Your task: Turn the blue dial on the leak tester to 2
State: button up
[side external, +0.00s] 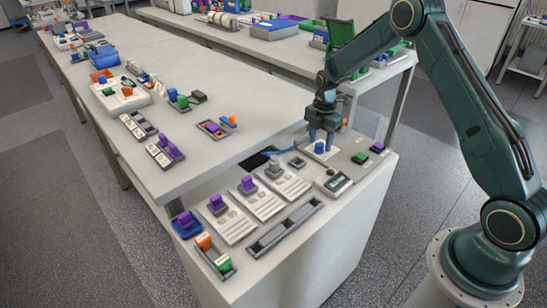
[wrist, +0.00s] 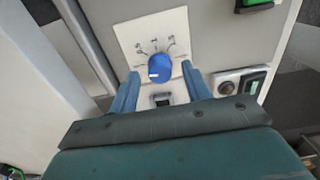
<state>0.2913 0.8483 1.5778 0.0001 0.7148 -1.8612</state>
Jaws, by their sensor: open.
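The blue dial (wrist: 159,68) sits on a white plate (wrist: 132,30) with printed marks around it. A white mark on the dial faces the lower left in the wrist view; the printed characters are too small to read surely. The dial also shows in the side external view (side external: 319,148), below my gripper (side external: 321,134). My gripper (wrist: 160,76) is open, with one blue finger on each side of the dial. I cannot tell whether the fingers touch it.
A small dark switch (wrist: 161,99) is below the dial. A round button (wrist: 229,87) and a small display (wrist: 254,84) are to the right. Green (side external: 361,157) and purple (side external: 377,147) blocks stand nearby on the bench end. Purple-topped modules (side external: 247,184) stand left of the dial.

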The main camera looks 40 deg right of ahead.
jog(key=shift+f, duration=0.35)
jog(key=c, duration=1)
